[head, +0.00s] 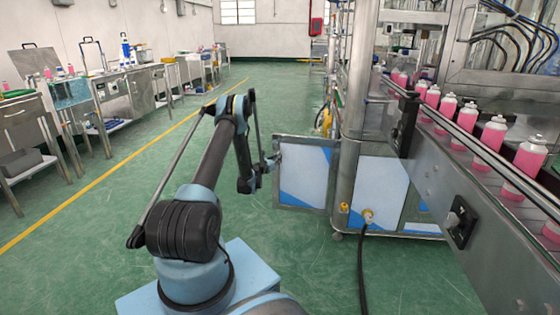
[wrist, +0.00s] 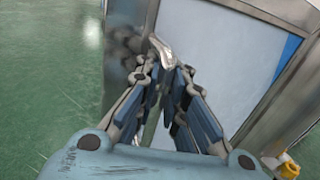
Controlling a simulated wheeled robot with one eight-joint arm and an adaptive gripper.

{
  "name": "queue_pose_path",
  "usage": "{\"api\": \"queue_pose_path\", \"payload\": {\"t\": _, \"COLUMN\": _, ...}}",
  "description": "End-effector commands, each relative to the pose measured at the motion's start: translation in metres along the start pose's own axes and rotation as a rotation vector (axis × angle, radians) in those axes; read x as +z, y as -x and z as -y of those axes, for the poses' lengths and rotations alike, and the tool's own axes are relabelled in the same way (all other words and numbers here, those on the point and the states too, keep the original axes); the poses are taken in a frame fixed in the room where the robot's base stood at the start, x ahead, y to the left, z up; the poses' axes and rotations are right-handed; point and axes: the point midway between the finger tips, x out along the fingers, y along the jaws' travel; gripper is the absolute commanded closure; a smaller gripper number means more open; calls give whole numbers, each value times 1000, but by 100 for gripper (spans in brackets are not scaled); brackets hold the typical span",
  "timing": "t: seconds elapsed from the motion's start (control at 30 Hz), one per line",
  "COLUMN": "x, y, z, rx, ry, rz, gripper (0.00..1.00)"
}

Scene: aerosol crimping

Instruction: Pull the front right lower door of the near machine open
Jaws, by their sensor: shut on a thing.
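The lower door (head: 308,175) is a pale panel with a metal frame and blue corners. In the head view it stands out to the left of the near machine's (head: 345,190) corner, with floor showing beside and below it. My gripper (head: 273,162) is at the door's upper left edge. In the wrist view the door (wrist: 220,65) fills the middle and right, and my gripper (wrist: 165,75) is shut on its bright metal handle (wrist: 163,52). The fingers hide the lower part of the handle.
A conveyor (head: 440,180) with pink bottles (head: 484,143) runs along the right. A black hose (head: 362,250) hangs from the machine's front to the floor. Benches (head: 125,95) line the left wall. The green floor (head: 90,265) left of the door is clear.

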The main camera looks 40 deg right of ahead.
Motion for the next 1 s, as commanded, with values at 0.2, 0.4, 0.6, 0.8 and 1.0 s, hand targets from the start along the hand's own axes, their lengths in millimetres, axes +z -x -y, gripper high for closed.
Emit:
{"api": "queue_pose_path", "payload": {"t": 0.2, "x": 1, "y": 1, "z": -7, "rx": 14, "ry": 2, "rz": 1, "gripper": 69}}
{"api": "queue_pose_path", "payload": {"t": 0.4, "x": 1, "y": -4, "z": 2, "rx": 2, "ry": 1, "rz": 0, "gripper": 69}}
{"api": "queue_pose_path", "payload": {"t": 0.6, "x": 0, "y": -3, "z": 6, "rx": -2, "ry": 1, "rz": 0, "gripper": 69}}
{"api": "queue_pose_path", "payload": {"t": 0.8, "x": 0, "y": 20, "z": 5, "rx": 0, "ry": 1, "rz": 0, "gripper": 69}}
{"api": "queue_pose_path", "payload": {"t": 1.0, "x": 0, "y": 50, "z": 4, "rx": 0, "ry": 1, "rz": 0, "gripper": 69}}
